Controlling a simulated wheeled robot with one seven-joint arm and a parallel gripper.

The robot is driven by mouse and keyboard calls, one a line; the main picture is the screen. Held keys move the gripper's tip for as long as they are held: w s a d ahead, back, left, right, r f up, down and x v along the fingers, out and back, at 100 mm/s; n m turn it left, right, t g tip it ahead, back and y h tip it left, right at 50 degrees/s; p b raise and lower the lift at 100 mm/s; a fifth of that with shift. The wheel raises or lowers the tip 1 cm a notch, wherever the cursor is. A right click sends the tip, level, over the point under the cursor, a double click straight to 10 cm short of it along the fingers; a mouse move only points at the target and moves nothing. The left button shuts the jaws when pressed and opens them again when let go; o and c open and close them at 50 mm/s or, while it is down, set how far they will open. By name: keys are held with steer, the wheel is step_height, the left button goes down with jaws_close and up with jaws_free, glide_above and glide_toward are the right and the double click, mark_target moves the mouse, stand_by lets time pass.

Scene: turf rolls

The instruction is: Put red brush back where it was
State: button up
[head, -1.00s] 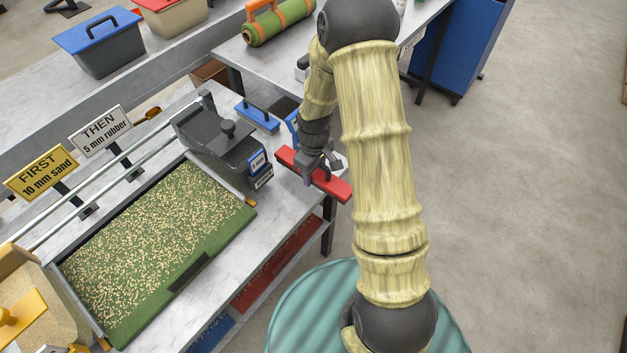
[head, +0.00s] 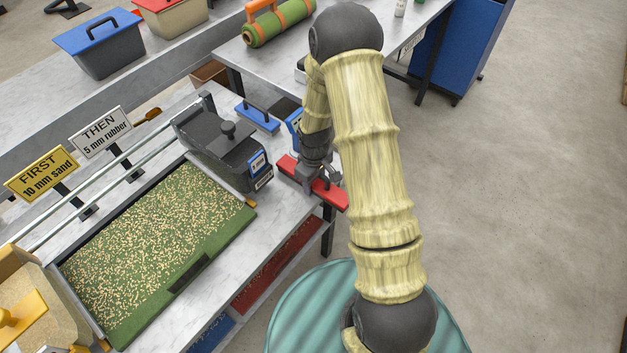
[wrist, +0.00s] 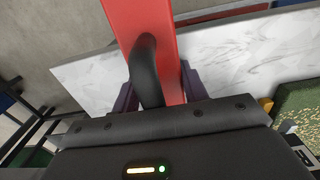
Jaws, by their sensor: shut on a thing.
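The red brush (head: 330,195) is a long red bar at the right end of the marble table, partly hidden by my gripper (head: 316,184). In the wrist view the red brush (wrist: 146,20) has a black arched handle (wrist: 148,70). My gripper (wrist: 158,92) is shut on the brush, its purple fingers on either side. The brush's right end reaches past the table edge in the head view. I cannot tell whether it touches the tabletop.
A dark spreader box (head: 225,150) on rails stands left of the brush. A blue brush (head: 257,118) lies behind. A green turf tray (head: 160,250) strewn with granules fills the front left. FIRST (head: 42,173) and THEN (head: 100,131) signs stand beside the rails.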

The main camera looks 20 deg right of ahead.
steer(key=o, duration=1.1)
steer(key=shift+f, duration=0.1)
steer(key=shift+c, duration=0.2)
step_height(320, 180, up, 12)
steer(key=shift+r, duration=0.15)
steer(key=shift+s, duration=0.1)
steer(key=shift+s+r, duration=0.2)
steer(key=shift+r, duration=0.15)
steer(key=s+r+m+t, duration=0.2)
steer(key=s+r+m, duration=0.5)
steer(key=s, duration=0.6)
steer(key=shift+s+a+r+t, duration=0.15)
steer(key=shift+s+r+t, duration=0.2)
steer(key=shift+r, duration=0.5)
